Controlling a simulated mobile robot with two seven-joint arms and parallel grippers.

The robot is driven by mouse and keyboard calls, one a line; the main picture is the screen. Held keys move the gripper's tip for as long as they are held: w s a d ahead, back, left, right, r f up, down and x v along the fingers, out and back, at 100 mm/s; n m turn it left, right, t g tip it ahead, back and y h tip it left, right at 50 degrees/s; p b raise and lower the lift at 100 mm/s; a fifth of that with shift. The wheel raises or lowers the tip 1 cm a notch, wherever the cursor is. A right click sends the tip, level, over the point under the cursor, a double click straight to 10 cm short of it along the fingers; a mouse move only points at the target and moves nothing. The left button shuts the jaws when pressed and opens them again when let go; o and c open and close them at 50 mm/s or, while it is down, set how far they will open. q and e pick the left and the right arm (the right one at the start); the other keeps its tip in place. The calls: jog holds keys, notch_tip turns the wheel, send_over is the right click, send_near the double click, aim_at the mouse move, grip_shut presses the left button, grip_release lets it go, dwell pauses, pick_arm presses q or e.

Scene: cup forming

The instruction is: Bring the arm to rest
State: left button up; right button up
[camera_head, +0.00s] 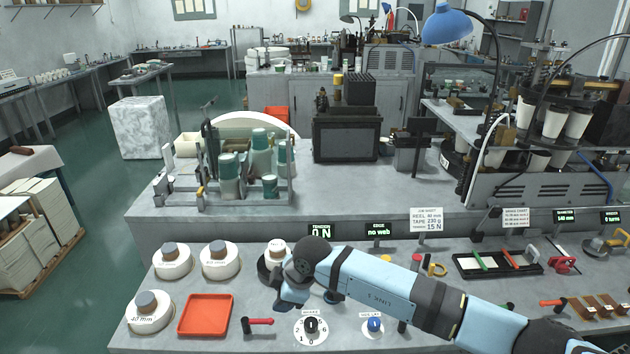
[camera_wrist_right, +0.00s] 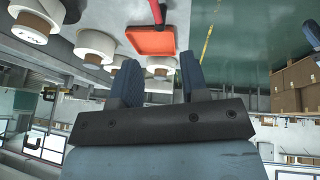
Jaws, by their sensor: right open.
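My right arm (camera_head: 370,280) comes in from the right and reaches over the front bench. My right gripper (camera_head: 283,303) is partly hidden behind its own wrist in the head view, low by the dials. In the right wrist view its two dark fingers (camera_wrist_right: 155,62) stand apart with nothing between them. My left gripper is not in view.
White reels with grey hubs (camera_head: 172,262) and a red tray (camera_head: 205,314) lie left of the arm. A red-handled lever (camera_head: 257,321) and two dials (camera_head: 311,327) sit close to the gripper. Displays read "0 N" (camera_head: 321,231) and "no web" (camera_head: 377,230).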

jog(key=s+a+r+g+y, duration=0.1)
jog(key=s+a+y, duration=0.2)
jog(key=s+y, duration=0.3)
jog(key=s+a+r+g+y, duration=0.1)
jog(key=s+a+r+y, duration=0.15)
jog(key=s+y, duration=0.4)
jog(key=s+d+f+m+t+h, duration=0.1)
jog(key=d+f+m+t+h, duration=0.3)
jog(key=d+m+t, duration=0.5)
jog(key=s+d+f+m+t+h, duration=0.1)
jog(key=d+f+m+t+h, duration=0.5)
jog(key=d, duration=0.6)
jog(key=s+d+f+g+h, duration=0.1)
jog(key=s+d+f+h, duration=0.1)
jog(key=s+d+f, duration=0.2)
jog(key=s+d+f+m+g+h+p, duration=0.1)
jog(key=s+d+f, duration=0.4)
jog(key=s+d, duration=0.5)
jog(key=shift+s+d+g+h, duration=0.3)
jog(key=shift+g+h, duration=0.35)
jog(key=shift+g, duration=0.15)
